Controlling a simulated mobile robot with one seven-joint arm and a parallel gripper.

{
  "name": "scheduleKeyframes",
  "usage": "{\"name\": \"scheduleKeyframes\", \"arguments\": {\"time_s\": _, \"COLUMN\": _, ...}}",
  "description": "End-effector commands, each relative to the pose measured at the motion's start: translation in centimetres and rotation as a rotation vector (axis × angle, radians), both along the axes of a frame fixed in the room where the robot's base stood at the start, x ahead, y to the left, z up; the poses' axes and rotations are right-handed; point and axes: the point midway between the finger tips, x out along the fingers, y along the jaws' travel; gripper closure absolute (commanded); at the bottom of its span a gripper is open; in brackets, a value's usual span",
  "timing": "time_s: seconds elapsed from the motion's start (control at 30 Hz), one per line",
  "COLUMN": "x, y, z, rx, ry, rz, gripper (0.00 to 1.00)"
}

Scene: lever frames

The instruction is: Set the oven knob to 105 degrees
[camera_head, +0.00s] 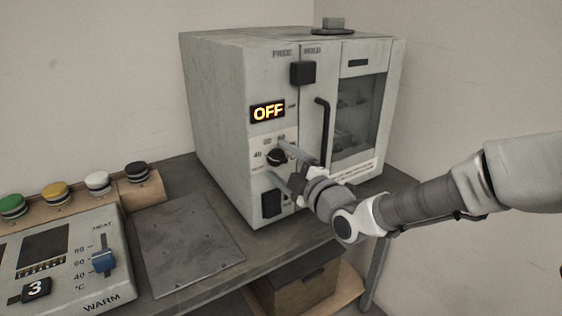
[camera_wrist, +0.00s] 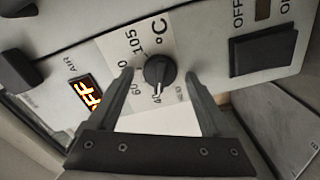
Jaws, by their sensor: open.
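The oven (camera_head: 228,120) is a pale box with a black round knob (camera_head: 275,157) on its front panel; the knob also shows in the wrist view (camera_wrist: 158,69). The knob's white pointer line is toward the 40 mark, with 60 and 105 further round the dial. The orange display (camera_head: 267,112) reads OFF. My gripper (camera_head: 276,163) is open at the panel, and in the wrist view its fingers (camera_wrist: 160,76) stand on either side of the knob with gaps visible. Whether the fingertips reach the knob's depth is hard to tell.
A black switch (camera_head: 271,203) sits below the knob, and a dark door handle (camera_head: 322,133) is to its right. A heater panel (camera_head: 60,262) with a blue slider and several coloured buttons stand left on the table. A flat grey plate (camera_head: 190,245) lies before the oven.

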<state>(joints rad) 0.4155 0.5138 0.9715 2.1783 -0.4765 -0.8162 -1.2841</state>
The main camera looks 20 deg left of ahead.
Motion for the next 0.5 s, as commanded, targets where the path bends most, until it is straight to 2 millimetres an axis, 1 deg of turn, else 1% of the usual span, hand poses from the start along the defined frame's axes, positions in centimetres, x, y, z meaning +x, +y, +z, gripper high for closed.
{"name": "scheduleKeyframes", "arguments": {"time_s": 0.1, "x": 0.0, "y": 0.0, "z": -0.01, "rx": 0.0, "ry": 0.0, "rz": 0.0, "gripper": 0.17}}
{"name": "scheduleKeyframes", "arguments": {"time_s": 0.13, "x": 0.0, "y": 0.0, "z": -0.02, "rx": 0.0, "ry": 0.0, "rz": 0.0, "gripper": 0.19}}
{"name": "scheduleKeyframes", "arguments": {"time_s": 0.27, "x": 0.0, "y": 0.0, "z": -0.02, "rx": 0.0, "ry": 0.0, "rz": 0.0, "gripper": 0.42}}
{"name": "scheduleKeyframes", "arguments": {"time_s": 0.3, "x": 0.0, "y": 0.0, "z": -0.02, "rx": 0.0, "ry": 0.0, "rz": 0.0, "gripper": 0.49}}
{"name": "scheduleKeyframes", "arguments": {"time_s": 0.37, "x": -0.01, "y": 0.0, "z": -0.02, "rx": 0.0, "ry": 0.0, "rz": 0.0, "gripper": 0.6}}
{"name": "scheduleKeyframes", "arguments": {"time_s": 0.4, "x": 0.0, "y": 0.0, "z": -0.02, "rx": 0.0, "ry": 0.0, "rz": 0.0, "gripper": 0.67}}
{"name": "scheduleKeyframes", "arguments": {"time_s": 0.47, "x": 0.0, "y": 0.0, "z": -0.02, "rx": -0.001, "ry": 0.001, "rz": 0.0, "gripper": 0.78}}
{"name": "scheduleKeyframes", "arguments": {"time_s": 0.5, "x": 0.0, "y": 0.0, "z": -0.03, "rx": -0.001, "ry": 0.001, "rz": 0.0, "gripper": 0.85}}
